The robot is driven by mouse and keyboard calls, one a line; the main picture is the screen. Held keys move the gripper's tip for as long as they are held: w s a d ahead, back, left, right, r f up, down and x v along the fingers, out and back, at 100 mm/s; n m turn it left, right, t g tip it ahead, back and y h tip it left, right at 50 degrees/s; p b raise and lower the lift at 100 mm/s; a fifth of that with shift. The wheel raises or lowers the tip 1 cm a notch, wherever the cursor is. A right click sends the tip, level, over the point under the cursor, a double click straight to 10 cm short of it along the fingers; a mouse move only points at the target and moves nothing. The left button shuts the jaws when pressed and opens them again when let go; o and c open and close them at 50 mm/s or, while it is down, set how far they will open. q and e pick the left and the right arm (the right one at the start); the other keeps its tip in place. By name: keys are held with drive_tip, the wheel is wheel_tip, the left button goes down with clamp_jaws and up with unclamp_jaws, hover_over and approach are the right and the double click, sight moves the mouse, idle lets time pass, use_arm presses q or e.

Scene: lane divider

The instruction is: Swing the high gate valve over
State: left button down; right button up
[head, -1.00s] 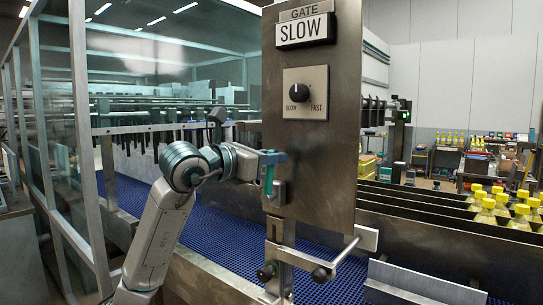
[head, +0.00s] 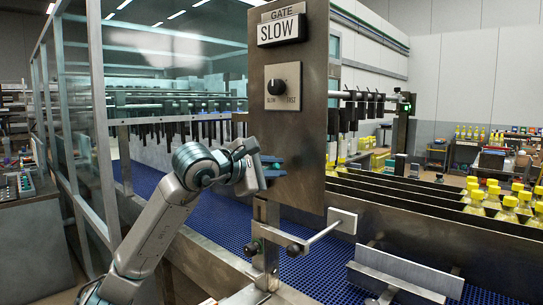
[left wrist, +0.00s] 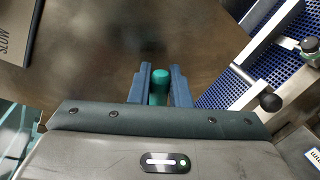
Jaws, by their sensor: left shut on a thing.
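The tall metal gate panel (head: 300,140) stands in the middle of the head view. Its sign (head: 282,30) reads SLOW under the word GATE. My left gripper (head: 272,167) is at the panel's lower left face, with its blue fingers about level. In the left wrist view, my left gripper (left wrist: 160,69) is shut around the round teal valve handle (left wrist: 159,87), which shows between the two fingers in front of the brown panel. My right gripper is in neither view.
A knob plate (head: 282,87) marked SLOW and FAST is on the panel above my gripper. A clamp rod with a bracket (head: 342,221) sticks out below. A blue conveyor (head: 215,233) runs behind. Yellow-capped bottles (head: 506,208) stand in lanes at right. Glass guarding (head: 75,140) is at left.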

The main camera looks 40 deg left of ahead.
use_arm(q)
drive_tip(key=shift+d+f+m, duration=0.4)
drive_tip(key=shift+f+m, duration=0.35)
drive_tip(key=shift+m, duration=0.05)
drive_tip(key=shift+d+f+m+y, duration=0.2)
drive_tip(key=shift+f+m+y, duration=0.2)
drive_tip(key=shift+f+m, duration=0.25)
drive_tip(key=shift+f+m+y, duration=0.3)
drive_tip(key=shift+f+m, duration=0.35)
drive_tip(key=shift+f, duration=0.05)
drive_tip(key=shift+f+m, duration=0.35)
drive_tip(key=shift+m, duration=0.05)
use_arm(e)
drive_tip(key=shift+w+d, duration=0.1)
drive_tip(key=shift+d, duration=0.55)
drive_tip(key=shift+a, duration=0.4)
use_arm(q)
drive_tip(key=c, duration=1.4)
unclamp_jaws()
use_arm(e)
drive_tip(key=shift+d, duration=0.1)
use_arm(q)
drive_tip(key=shift+s, duration=0.1)
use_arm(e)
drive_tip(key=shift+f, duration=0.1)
